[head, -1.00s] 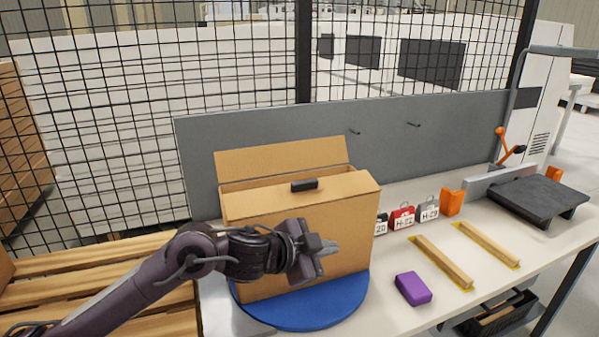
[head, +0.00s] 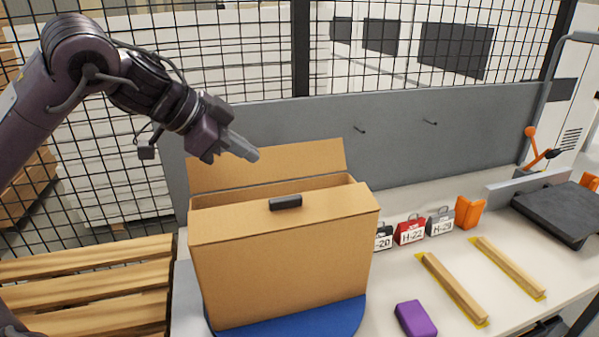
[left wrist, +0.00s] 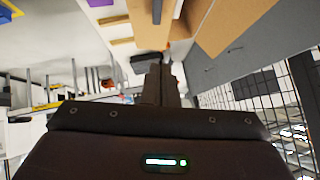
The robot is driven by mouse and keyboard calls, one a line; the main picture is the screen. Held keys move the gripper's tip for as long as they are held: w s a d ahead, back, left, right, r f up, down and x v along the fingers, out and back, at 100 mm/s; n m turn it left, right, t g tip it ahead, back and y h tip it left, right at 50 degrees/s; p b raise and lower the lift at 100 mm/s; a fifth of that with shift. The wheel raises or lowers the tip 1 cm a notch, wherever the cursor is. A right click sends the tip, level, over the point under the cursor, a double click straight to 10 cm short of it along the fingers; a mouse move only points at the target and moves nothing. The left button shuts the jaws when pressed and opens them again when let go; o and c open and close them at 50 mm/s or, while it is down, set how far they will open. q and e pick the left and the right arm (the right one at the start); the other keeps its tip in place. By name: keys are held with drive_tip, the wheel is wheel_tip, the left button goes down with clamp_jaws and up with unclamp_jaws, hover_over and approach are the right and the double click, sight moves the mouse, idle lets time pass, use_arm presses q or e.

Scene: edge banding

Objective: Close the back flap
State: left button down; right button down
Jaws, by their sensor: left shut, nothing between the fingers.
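A cardboard box (head: 285,265) stands on a blue round turntable (head: 345,322). Its front top flap is folded over, with a black block (head: 285,202) lying on it. The back flap (head: 268,164) stands up, leaning back, and a gap into the box shows in front of it. My left gripper (head: 250,155) is shut and empty, above the box at the left part of the back flap; I cannot tell whether it touches the flap. In the left wrist view the shut fingers (left wrist: 157,85) show, with cardboard (left wrist: 235,25) at the upper right. My right gripper is not in view.
A grey panel (head: 420,140) with hooks stands behind the box. To the right are labelled blocks (head: 410,230), orange holders, wooden strips (head: 455,288) and a purple block (head: 415,318). Wooden pallets (head: 90,285) lie at the left.

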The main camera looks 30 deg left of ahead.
use_arm(q)
drive_tip(key=p, duration=0.4)
approach(294, 195)
drive_tip(key=w+d, duration=0.2)
drive_tip(key=f, duration=0.1)
drive_tip(key=w+f+b, duration=0.1)
drive_tip(key=shift+a+f, duration=0.1)
drive_tip(key=shift+f, duration=0.2)
drive_tip(key=shift+s+a+f, duration=0.15)
drive_tip(key=shift+f, duration=0.4)
drive_tip(key=shift+w+f, duration=0.1)
drive_tip(key=shift+w, duration=0.15)
